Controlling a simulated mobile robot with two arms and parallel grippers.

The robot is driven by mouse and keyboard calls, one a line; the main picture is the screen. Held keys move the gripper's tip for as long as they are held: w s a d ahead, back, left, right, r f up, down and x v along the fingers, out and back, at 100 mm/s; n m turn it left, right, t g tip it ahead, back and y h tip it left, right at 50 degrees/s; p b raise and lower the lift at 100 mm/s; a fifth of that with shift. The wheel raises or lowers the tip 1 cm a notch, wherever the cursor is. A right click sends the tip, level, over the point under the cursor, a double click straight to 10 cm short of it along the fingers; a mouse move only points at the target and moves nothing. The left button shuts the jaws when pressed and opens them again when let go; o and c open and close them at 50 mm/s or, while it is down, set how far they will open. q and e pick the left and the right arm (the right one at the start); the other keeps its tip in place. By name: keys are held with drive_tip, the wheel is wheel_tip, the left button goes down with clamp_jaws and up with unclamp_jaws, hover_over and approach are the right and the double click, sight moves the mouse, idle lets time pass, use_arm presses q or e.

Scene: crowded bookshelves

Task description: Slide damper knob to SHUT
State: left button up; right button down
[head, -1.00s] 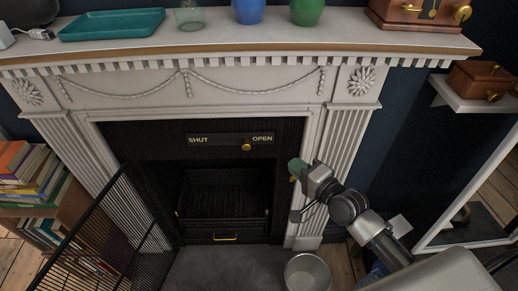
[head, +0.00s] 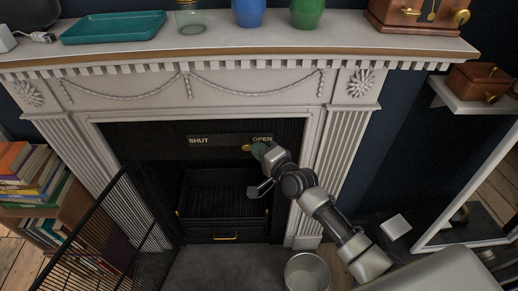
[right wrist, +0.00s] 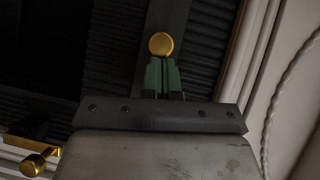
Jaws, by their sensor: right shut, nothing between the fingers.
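The brass damper knob (head: 246,147) sits on the dark damper plate (head: 222,140) above the firebox, toward the end marked OPEN. The SHUT lettering (head: 198,141) is at the plate's left end. My right gripper (head: 257,149) is just right of the knob, its green fingers close beside it. In the right wrist view the knob (right wrist: 161,44) appears just beyond the tips of the closed green fingers (right wrist: 162,65), with nothing between them. I cannot tell whether the fingertips touch the knob. My left gripper is not in view.
The white mantel (head: 210,50) juts out above, holding a teal tray (head: 113,25) and blue and green vases. A black mesh fire screen (head: 95,245) stands front left. A metal bucket (head: 307,272) stands on the floor below my right arm. A mirror frame is at right.

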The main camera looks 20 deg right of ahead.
use_arm(q)
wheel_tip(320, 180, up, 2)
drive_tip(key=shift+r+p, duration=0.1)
drive_tip(key=shift+p, duration=0.9)
use_arm(e)
drive_tip(key=w+a, duration=0.2)
drive_tip(key=a, duration=0.7)
drive_tip(key=shift+w+a, duration=0.3)
drive_tip(key=shift+a, duration=0.05)
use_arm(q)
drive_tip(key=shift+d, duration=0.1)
use_arm(e)
drive_tip(key=shift+r, duration=0.1)
